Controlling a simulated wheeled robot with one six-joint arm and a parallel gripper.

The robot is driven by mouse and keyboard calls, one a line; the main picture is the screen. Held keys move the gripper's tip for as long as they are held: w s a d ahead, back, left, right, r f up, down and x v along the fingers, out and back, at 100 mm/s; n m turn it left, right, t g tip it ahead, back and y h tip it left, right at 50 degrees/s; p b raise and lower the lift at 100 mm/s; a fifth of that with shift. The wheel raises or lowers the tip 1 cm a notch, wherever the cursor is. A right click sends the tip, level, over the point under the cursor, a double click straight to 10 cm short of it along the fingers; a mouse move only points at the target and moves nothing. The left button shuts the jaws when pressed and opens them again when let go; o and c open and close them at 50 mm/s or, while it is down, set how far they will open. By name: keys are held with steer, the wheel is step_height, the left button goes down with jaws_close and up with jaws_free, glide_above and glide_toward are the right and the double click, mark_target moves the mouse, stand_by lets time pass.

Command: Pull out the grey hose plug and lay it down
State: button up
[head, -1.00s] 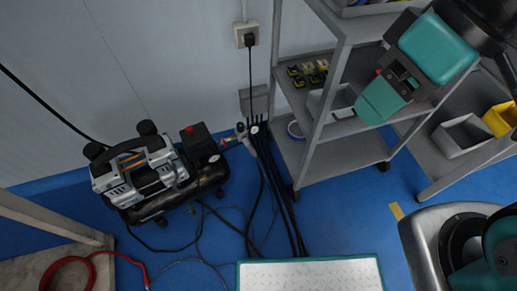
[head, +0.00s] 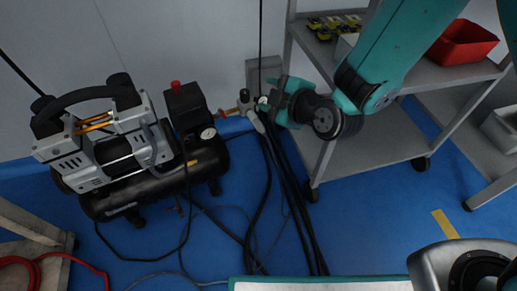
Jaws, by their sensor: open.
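The grey hose plug (head: 256,122) sits at the brass and red outlet fitting (head: 229,112) on the right side of the black compressor (head: 150,180). A dark hose runs down from the plug to the floor. My gripper (head: 271,100) is just right of the plug, in front of the wall and the shelf's left post. Its teal jaws are open and point left toward the plug. I see no grip on the plug, and I cannot tell the exact gap. The gripper hides part of what lies behind it.
Several black cables (head: 287,200) run down the wall and across the blue floor beside the plug. A grey shelf rack (head: 375,150) with a red bin (head: 462,43) stands at right. A white plate with a green edge (head: 320,284) is at the bottom. A red hose (head: 40,265) lies lower left.

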mark_target(262, 130)
steer(key=f+n+t+b, duration=0.1)
steer(key=f+b, duration=0.1)
steer(key=f, duration=0.4)
steer(key=f+n+t+b, duration=0.2)
steer(key=f+b, duration=0.1)
steer(key=f, duration=0.2)
steer(key=d+f+n+t+b, duration=0.1)
steer(key=f+b, duration=0.2)
steer(key=f, duration=0.3)
steer(key=shift+s+f+n+t, duration=0.3)
steer(key=shift+s+n, duration=0.1)
steer(key=shift+s+d, duration=0.1)
steer(key=shift+d, duration=0.05)
steer(key=p+x, duration=0.1)
steer(key=x, duration=0.1)
steer(key=p+x, duration=0.1)
steer(key=x, duration=0.1)
steer(key=r+x, duration=0.1)
steer(key=x, duration=0.2)
steer(key=shift+p, duration=0.4)
steer(key=shift+w+a+f+p, duration=0.15)
steer(key=shift+w+a+p, duration=0.1)
steer(key=shift+w+p, duration=0.45)
steer(key=shift+w+a+f+p, duration=0.2)
steer(key=shift+w+f+p, duration=0.05)
steer(key=shift+p, duration=0.25)
